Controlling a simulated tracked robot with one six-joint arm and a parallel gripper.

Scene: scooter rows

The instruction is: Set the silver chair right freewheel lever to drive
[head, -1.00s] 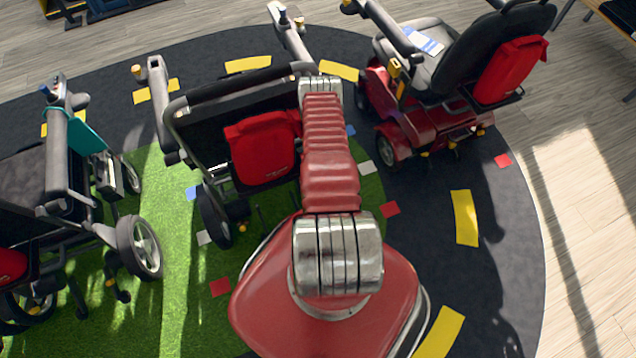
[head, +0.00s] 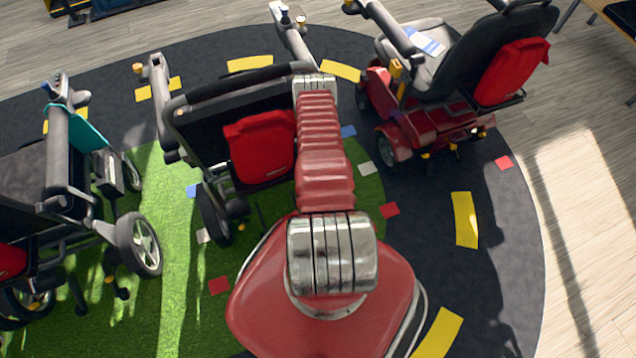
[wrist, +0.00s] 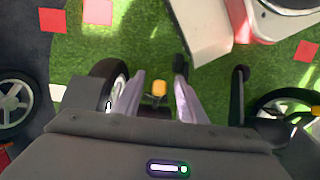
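The middle power chair (head: 215,120) has a black backrest, a grey frame and a red bag; I take it as the silver chair, though its colour is unclear. My arm covers its rear right side in the head view. In the wrist view, a yellow-tipped lever (wrist: 159,88) stands beside a black wheel (wrist: 111,72). My gripper (wrist: 156,84) is open, its two pale fingers on either side of the yellow tip, with gaps showing. The lever's setting cannot be told. My gripper is hidden in the head view.
A red scooter (head: 430,125) stands to the right, and another chair with a teal cloth (head: 88,137) to the left. Dark bars (wrist: 240,85) stick out near my gripper in the wrist view.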

